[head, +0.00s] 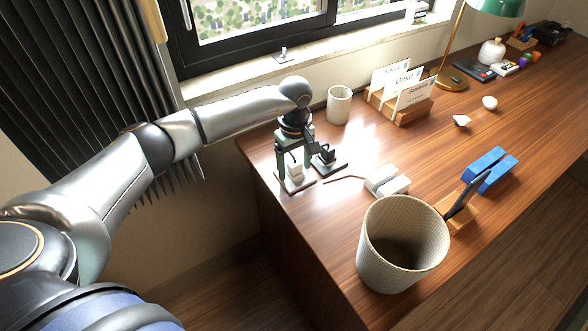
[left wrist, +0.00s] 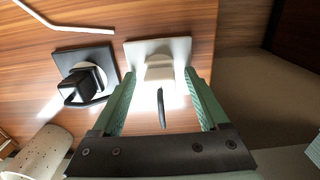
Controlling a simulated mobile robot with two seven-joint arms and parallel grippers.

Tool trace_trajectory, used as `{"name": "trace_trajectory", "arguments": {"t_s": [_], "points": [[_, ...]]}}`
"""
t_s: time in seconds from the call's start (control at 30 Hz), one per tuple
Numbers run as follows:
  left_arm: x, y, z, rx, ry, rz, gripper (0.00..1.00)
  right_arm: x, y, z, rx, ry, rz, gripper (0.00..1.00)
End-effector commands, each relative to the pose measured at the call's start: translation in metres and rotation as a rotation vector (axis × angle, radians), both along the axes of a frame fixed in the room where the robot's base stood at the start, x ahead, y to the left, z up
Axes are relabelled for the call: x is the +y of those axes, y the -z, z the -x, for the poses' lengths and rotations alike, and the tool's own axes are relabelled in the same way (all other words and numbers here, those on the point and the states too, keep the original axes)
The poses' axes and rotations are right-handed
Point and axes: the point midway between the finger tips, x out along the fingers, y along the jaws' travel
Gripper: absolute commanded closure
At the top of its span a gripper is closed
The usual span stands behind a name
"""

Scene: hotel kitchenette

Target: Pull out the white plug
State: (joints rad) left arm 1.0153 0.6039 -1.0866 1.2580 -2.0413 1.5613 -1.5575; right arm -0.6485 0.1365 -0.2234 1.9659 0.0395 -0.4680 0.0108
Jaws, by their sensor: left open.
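The white plug (head: 295,171) sits on a pale square socket plate (head: 290,187) near the desk's left edge. In the left wrist view the white plug (left wrist: 158,69) stands on its plate (left wrist: 133,54), with a short dark piece (left wrist: 161,108) extending from it toward the gripper. My left gripper (head: 294,163) points down over it. In the left wrist view the green fingers of the gripper (left wrist: 161,78) are open, one on each side of the plug; contact is not clear. A black plug (head: 327,153) sits on a dark plate (head: 333,164) beside it. My right gripper is not seen.
A speckled cup (head: 339,104) stands behind the plugs. White blocks (head: 386,181), a thin cord and a large woven bin (head: 376,255) lie to the right and front. A wooden card holder (head: 404,110) is at the back. The desk's left edge is close.

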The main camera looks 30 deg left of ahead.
Motion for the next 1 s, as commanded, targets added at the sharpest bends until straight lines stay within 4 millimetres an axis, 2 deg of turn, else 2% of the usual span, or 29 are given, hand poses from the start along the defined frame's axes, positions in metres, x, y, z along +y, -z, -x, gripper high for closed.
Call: {"name": "trace_trajectory", "arguments": {"t_s": [0.2, 1.0], "points": [[0.0, 0.0006, 0.0, 0.0, 0.0, 0.0, 0.22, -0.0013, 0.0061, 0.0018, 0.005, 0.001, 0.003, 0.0], [0.0, -0.0001, 0.0, 0.0, 0.0, 0.0, 0.22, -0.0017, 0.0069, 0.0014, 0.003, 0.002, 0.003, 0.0]]}}
